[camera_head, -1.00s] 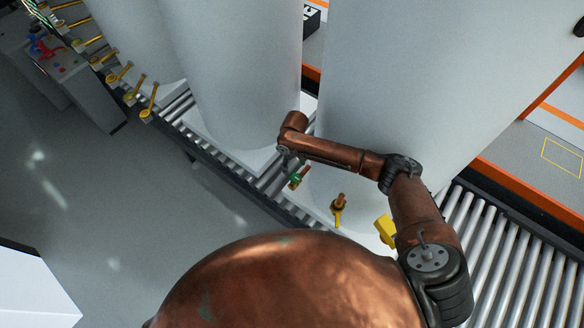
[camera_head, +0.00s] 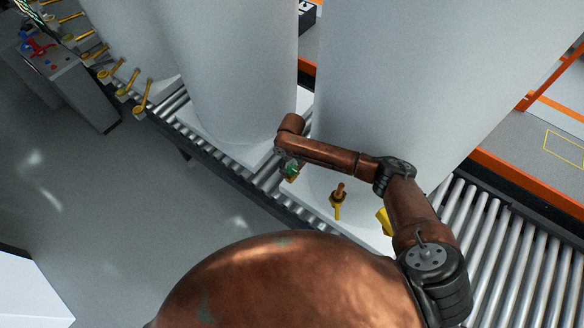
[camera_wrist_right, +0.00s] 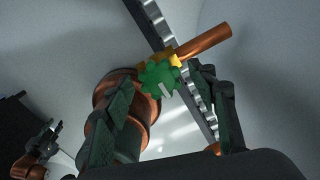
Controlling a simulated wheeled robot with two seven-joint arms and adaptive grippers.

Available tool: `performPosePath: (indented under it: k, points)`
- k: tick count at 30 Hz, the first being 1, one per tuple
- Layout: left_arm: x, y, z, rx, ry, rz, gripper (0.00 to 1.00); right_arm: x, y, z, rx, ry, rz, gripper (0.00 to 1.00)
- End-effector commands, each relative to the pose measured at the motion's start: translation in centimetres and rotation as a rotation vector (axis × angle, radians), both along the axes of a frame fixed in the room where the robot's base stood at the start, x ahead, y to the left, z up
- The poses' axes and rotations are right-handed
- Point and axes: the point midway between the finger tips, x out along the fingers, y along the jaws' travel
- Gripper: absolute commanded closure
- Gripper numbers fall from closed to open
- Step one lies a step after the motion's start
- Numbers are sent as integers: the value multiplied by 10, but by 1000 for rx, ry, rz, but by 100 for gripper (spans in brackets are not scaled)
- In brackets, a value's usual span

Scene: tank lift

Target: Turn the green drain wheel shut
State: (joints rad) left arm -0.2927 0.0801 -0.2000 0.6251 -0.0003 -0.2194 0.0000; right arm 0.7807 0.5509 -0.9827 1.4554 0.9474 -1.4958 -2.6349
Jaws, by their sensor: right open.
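The green drain wheel (camera_head: 291,169) sits low at the front of the big white tank (camera_head: 400,90), on a yellow fitting with a copper pipe stub. In the head view my right wrist partly covers it. In the right wrist view the toothed green wheel (camera_wrist_right: 159,77) lies between and beyond the two dark fingers of my right gripper (camera_wrist_right: 163,100). The fingers stand apart, one on each side of it. I cannot tell whether either touches the wheel. My left gripper is not seen in the head view.
A yellow valve (camera_head: 338,200) with a copper stub is to the right of the wheel, and a yellow block (camera_head: 384,221) sits partly behind my arm. Another white tank (camera_head: 235,80) stands on the roller conveyor (camera_head: 510,250) to the left. Grey floor (camera_head: 130,220) is clear in front.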

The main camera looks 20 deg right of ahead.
Motion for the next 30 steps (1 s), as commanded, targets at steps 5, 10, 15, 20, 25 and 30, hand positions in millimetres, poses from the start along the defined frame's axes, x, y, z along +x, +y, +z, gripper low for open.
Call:
performPosePath:
  k: [5,10,15,20,25,30]
  points:
    - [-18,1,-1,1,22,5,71,0,0,0,0,0,0,58]
    - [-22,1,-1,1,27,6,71,0,0,0,0,0,0,70]
    - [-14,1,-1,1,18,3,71,0,0,0,0,0,0,81]
    - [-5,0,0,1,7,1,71,0,0,0,0,0,0,90]
    - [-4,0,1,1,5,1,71,0,0,0,0,0,-14,90]
    - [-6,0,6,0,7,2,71,0,0,1,0,1,-73,90]
